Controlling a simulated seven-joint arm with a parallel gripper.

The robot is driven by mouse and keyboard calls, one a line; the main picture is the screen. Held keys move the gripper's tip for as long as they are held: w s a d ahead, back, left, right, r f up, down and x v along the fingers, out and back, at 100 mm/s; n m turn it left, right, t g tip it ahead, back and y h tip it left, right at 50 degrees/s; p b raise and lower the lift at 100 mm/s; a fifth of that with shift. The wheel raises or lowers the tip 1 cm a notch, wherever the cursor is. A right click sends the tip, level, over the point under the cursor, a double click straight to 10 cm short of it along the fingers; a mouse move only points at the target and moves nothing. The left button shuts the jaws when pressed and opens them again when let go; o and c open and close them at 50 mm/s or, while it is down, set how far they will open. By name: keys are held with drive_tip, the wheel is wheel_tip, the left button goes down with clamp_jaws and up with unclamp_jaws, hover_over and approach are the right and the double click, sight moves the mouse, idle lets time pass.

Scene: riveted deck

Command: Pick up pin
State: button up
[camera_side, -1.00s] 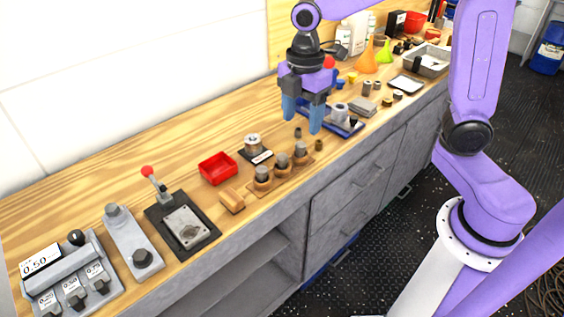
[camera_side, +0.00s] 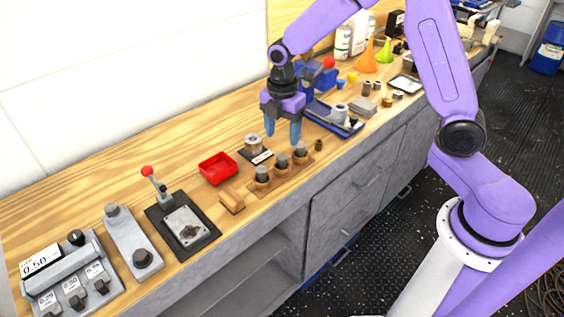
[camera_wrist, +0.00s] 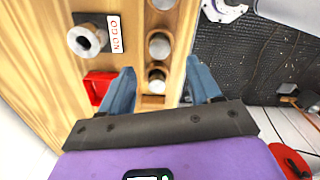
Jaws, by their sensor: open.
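Three grey metal pins stand upright in round wooden collars on a wooden rack (camera_side: 291,171) near the bench's front edge: a left pin (camera_side: 262,172), a middle pin (camera_side: 282,160) and a right pin (camera_side: 300,149). I cannot tell which one the task means. My gripper (camera_side: 283,138) points down, open and empty, just above and behind the rack's right half. In the wrist view one pin (camera_wrist: 157,75) shows between my fingers (camera_wrist: 160,72), and another pin (camera_wrist: 160,45) lies further up. The gripper touches no pin that I can see.
A red tray (camera_side: 218,167) and a ring gauge with a label (camera_side: 253,142) stand left of the rack. A small dark cylinder (camera_side: 318,145) and a blue tray (camera_side: 337,122) are to the right.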

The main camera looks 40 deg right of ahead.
sight(282, 156)
drive_tip(key=shift+f, duration=4.2)
clamp_jaws()
